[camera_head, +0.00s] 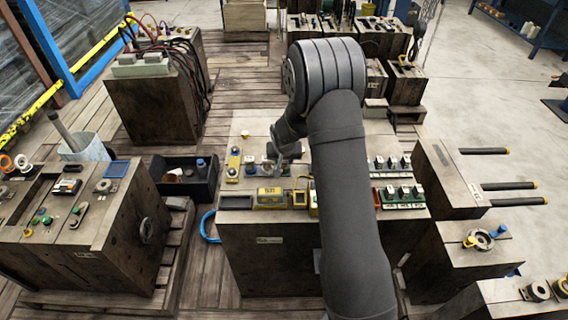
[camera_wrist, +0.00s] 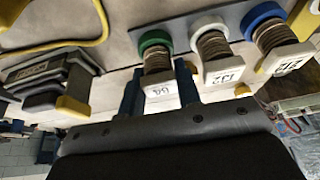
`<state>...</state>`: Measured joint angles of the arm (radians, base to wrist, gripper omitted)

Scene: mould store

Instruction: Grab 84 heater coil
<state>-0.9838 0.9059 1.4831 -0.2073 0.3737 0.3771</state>
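Three heater coils stand in a row on a grey strip in the wrist view. Each has copper-coloured winding, a coloured end ring and a pale label block. The green-ringed coil (camera_wrist: 157,62) has a small inverted label, possibly 84, too unclear to read surely. The white-ringed coil (camera_wrist: 212,50) and the blue-ringed coil (camera_wrist: 273,35) have labels that look like three digits. My gripper (camera_wrist: 159,80) has its dark blue fingers apart, one on each side of the green-ringed coil; I cannot tell whether they touch it. In the head view my arm hides much of this area.
Grey connectors with yellow ends (camera_wrist: 60,85) and a yellow cable (camera_wrist: 85,38) lie left of the coils. In the head view, other small blocks (camera_head: 392,163) stand right of my arm on the bench (camera_head: 350,222). A black bin (camera_head: 184,184) is at its left.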

